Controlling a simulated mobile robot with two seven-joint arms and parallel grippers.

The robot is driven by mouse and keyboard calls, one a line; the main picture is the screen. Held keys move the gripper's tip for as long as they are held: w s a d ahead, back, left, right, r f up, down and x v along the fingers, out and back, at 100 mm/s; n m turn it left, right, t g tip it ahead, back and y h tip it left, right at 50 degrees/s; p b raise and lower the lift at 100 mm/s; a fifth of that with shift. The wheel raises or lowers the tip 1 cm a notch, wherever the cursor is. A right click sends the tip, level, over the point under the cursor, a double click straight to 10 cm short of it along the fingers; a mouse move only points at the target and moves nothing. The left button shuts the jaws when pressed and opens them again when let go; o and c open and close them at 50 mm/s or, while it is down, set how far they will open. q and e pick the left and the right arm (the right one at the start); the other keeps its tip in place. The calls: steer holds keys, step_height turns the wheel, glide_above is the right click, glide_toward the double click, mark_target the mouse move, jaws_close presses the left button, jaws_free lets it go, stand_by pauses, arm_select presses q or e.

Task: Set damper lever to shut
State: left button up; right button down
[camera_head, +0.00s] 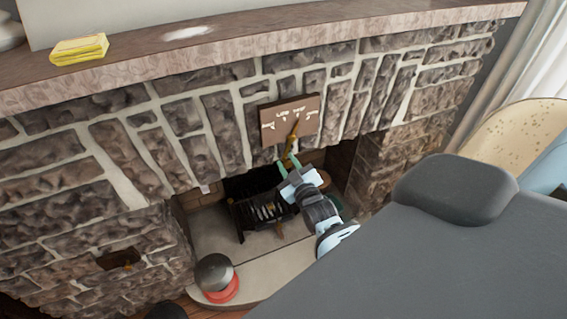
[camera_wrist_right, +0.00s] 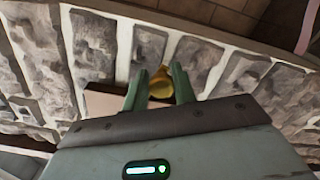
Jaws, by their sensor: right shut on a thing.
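The damper lever (camera_head: 292,147) is a brass-yellow handle hanging from a brown plate (camera_head: 275,116) on the stone fireplace front. The plate has small white markings, too small to read surely. The lever runs from the plate down and slightly left. My right gripper (camera_head: 289,164) is at the lever's lower end, just above the firebox opening. In the right wrist view the yellow lever end (camera_wrist_right: 160,82) sits between the two green fingers (camera_wrist_right: 160,90), which are shut on it. The plate's edge (camera_wrist_right: 104,101) shows behind the left finger. My left gripper is not in view.
A dark grate (camera_head: 255,215) stands in the firebox below my gripper. A grey dome on a red base (camera_head: 218,278) stands on the pale hearth. A yellow stack (camera_head: 80,49) lies on the mantel (camera_head: 250,52). A tan rounded panel (camera_head: 515,140) is at the right.

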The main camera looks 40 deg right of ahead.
steer(key=d+n, duration=0.1)
steer(key=n, duration=0.1)
steer(key=d+n, duration=0.1)
steer(key=n, duration=0.1)
steer(key=d+n, duration=0.1)
steer(key=n, duration=0.1)
steer(key=shift+s+d+r+n, duration=0.1)
steer(key=shift+s+d+n, duration=0.2)
steer(key=shift+s+d, duration=0.1)
steer(key=n, duration=0.1)
steer(key=d+n, duration=0.2)
steer(key=shift+s+r, duration=0.25)
steer(key=shift+r, duration=0.15)
steer(key=shift+s+d+r+n, duration=0.1)
steer(key=shift+d+r+n, duration=0.2)
steer(key=shift+n, duration=0.45)
steer(key=shift+s+d+r+n, duration=0.15)
steer(key=shift+d+n, duration=0.1)
steer(key=shift+n, duration=0.5)
steer(key=c, duration=1.2)
jaws_free()
steer(key=shift+w+r, duration=0.1)
steer(key=shift+c, duration=0.2)
steer(key=shift+d, duration=0.1)
